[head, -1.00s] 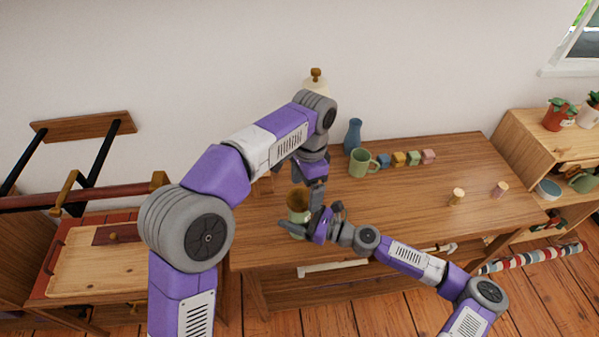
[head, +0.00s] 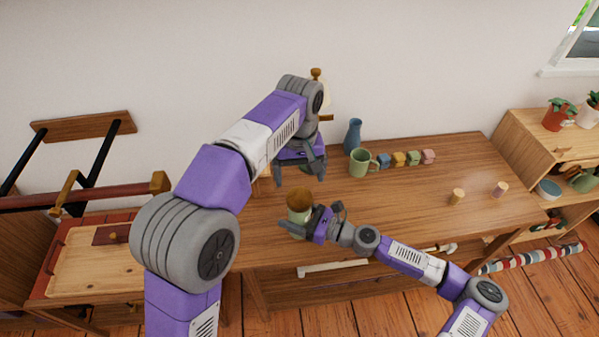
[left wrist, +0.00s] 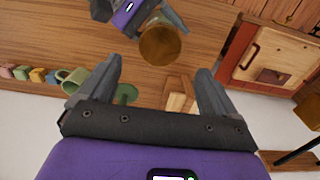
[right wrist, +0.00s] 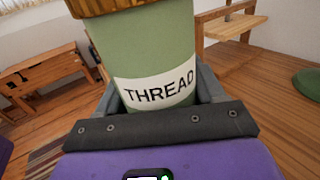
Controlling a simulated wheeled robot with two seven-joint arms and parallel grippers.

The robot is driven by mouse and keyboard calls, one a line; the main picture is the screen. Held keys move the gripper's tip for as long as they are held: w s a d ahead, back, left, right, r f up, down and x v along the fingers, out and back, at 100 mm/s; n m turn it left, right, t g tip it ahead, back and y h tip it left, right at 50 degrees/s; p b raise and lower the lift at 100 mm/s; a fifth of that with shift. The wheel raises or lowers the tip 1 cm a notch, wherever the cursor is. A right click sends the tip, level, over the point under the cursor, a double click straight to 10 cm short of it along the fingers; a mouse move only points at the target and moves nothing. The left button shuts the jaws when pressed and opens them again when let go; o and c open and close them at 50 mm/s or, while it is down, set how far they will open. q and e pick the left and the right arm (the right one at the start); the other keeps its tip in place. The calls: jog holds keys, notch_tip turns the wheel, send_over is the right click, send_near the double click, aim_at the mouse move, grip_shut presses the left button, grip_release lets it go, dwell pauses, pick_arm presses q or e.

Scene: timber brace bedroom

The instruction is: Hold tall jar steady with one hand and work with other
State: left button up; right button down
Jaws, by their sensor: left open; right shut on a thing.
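The tall jar (head: 297,215) is green, with a wooden lid (head: 299,197) on top and a white label reading THREAD in the right wrist view (right wrist: 158,88). It stands upright near the table's front edge. My right gripper (head: 307,222) is shut around the jar's body from the right. My left gripper (head: 298,176) is open and empty, above the table behind the jar. In the left wrist view the round lid (left wrist: 160,42) lies beyond the open fingertips, apart from them. The jar's inside is hidden.
A green mug (head: 362,163), a blue vase (head: 353,136) and several coloured blocks (head: 398,159) stand at the back. Two small pegs, one tan (head: 457,196), stand at the right. A flat green disc (left wrist: 126,94) lies near my left gripper.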

aim_at(300, 197)
pick_arm(q)
jog(key=shift+f, duration=4)
jog(key=shift+c, duration=0.2)
jog(key=c, duration=1)
jog(key=m, duration=0.5)
jog(key=shift+c, duration=0.2)
jog(key=o, duration=1.2)
jog(key=shift+c, duration=0.2)
